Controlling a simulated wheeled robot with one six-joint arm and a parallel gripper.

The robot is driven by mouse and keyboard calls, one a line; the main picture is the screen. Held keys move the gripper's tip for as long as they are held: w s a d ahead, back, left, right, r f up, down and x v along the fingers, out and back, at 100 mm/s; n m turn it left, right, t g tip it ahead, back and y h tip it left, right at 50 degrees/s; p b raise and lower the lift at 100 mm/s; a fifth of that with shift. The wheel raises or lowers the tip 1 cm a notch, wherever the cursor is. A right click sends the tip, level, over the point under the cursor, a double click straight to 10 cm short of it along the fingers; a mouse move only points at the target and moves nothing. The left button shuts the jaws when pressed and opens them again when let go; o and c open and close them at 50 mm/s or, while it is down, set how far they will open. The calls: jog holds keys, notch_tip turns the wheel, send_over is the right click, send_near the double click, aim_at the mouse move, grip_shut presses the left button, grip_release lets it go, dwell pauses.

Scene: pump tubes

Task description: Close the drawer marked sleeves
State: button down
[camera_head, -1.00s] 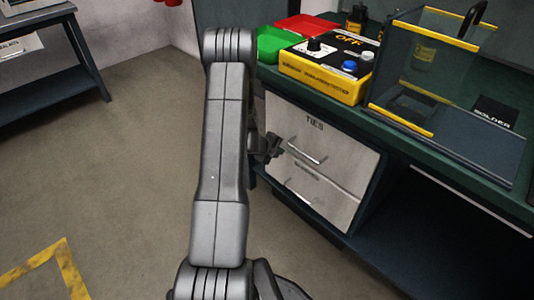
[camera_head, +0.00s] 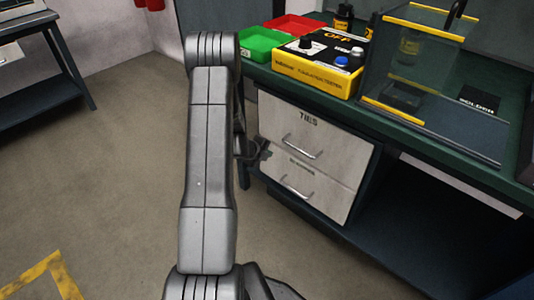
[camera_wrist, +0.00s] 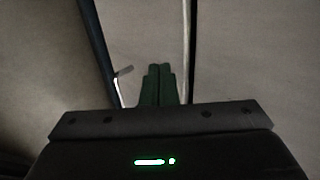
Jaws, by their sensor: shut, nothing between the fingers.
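The lower drawer (camera_head: 318,190) of the bench cabinet has a pale front, a metal handle (camera_head: 297,188) and a small blurred label. It looks flush or nearly flush with the drawer above; I cannot tell whether a small gap is left. My gripper (camera_head: 264,150) is at the left edge of the drawer fronts, partly hidden behind my arm. In the wrist view, my gripper (camera_wrist: 158,68) is shut and empty, pointing at a pale panel (camera_wrist: 140,35). Contact with it cannot be judged.
The upper drawer (camera_head: 340,135) is marked TIES and has its own handle (camera_head: 303,150). The bench top (camera_head: 385,120) carries a yellow tester (camera_head: 315,80), a green tray (camera_head: 260,42), a red tray and a clear-walled box. Open floor (camera_head: 110,180) lies to the left.

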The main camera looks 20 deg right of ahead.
jog(key=p+v, duration=0.2)
jog(key=v, duration=0.8)
jog(key=shift+f, duration=0.1)
